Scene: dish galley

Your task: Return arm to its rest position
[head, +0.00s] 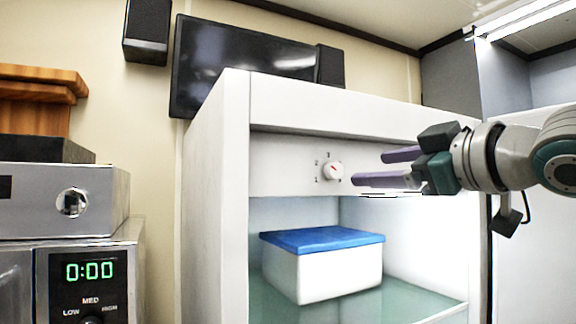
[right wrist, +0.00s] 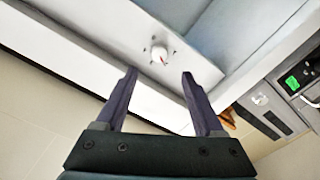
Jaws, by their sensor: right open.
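My right gripper (head: 372,167) comes in from the right in the head view, in front of the open white cabinet. Its two purple-grey fingers are apart, with nothing between them. They point left toward a white dial (head: 332,170) with a red mark on the cabinet's inner panel. In the right wrist view the open fingers (right wrist: 160,78) point toward the same dial (right wrist: 160,53). The dial shows just beyond the fingertips, apart from them. My left gripper is in neither view.
The white cabinet (head: 214,190) holds a white box with a blue lid (head: 322,239) on a glass shelf (head: 420,304). A microwave (head: 92,285) showing 0:00 and a silver appliance (head: 40,196) stand at the left. A dark screen (head: 240,62) hangs behind the cabinet.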

